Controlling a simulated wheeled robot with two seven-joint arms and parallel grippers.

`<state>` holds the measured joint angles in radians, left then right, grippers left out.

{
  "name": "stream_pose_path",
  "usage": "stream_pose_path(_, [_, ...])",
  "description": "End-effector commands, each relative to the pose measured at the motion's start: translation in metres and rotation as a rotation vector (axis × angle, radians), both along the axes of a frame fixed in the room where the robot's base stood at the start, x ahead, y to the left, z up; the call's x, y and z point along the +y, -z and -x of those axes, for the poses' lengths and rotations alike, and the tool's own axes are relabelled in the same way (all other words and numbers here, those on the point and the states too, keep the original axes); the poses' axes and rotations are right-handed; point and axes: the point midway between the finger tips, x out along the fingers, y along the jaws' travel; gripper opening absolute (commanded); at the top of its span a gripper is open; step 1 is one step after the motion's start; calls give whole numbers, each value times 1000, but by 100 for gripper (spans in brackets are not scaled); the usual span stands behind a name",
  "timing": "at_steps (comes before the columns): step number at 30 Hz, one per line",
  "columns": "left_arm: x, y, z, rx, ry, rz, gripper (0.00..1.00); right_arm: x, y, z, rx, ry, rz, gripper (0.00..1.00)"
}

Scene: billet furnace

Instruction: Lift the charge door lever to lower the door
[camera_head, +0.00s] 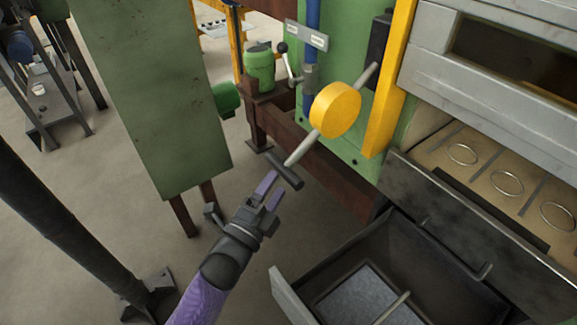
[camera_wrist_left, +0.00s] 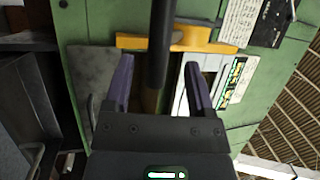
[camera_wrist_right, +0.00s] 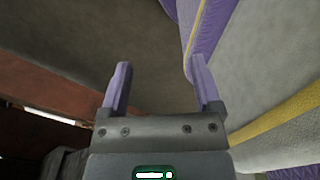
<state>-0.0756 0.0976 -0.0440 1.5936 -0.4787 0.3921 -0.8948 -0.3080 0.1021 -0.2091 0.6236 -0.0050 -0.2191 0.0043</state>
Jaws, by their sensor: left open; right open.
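The charge door lever is a pale rod (camera_head: 303,148) through a yellow round disc (camera_head: 335,110), slanting down to the left. Its lower end carries a dark crosswise handle (camera_head: 285,170). My left gripper (camera_head: 271,187) is open just below the handle in the head view. In the left wrist view the dark handle (camera_wrist_left: 162,45) lies between the spread fingers (camera_wrist_left: 160,85), which are not closed on it. A grey panel (camera_head: 490,95), perhaps the charge door, is at the right above an opening with rings. My right gripper (camera_wrist_right: 160,85) is open and empty, seen only in its wrist view.
A yellow upright bar (camera_head: 388,85) stands right of the disc. An open dark bin (camera_head: 345,255) lies below the opening. A green cabinet (camera_head: 150,90) is left of the lever, and a small green drum (camera_head: 259,68) behind it. Floor is clear around my left gripper.

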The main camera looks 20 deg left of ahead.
Motion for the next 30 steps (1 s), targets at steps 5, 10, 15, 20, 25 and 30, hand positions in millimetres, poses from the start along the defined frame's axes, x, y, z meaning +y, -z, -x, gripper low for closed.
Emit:
stream_pose_path(5, [-9,-6,-32,-1,1,0,70,0,5,0,2,0,-1,81])
stream_pose_path(10, [-12,-9,-43,1,0,1,70,0,6,0,1,0,-1,81])
stream_pose_path(15, [-12,-10,-45,2,0,0,70,1,6,0,0,0,-1,81])
stream_pose_path(20, [-12,-10,-44,2,0,0,55,1,6,0,-1,0,-1,81])
stream_pose_path(25, [-12,-9,-44,3,0,-1,19,0,6,-1,-2,0,-1,81])
stream_pose_path(30, [-12,-8,-44,7,0,-2,0,0,6,-1,-2,0,-1,81])
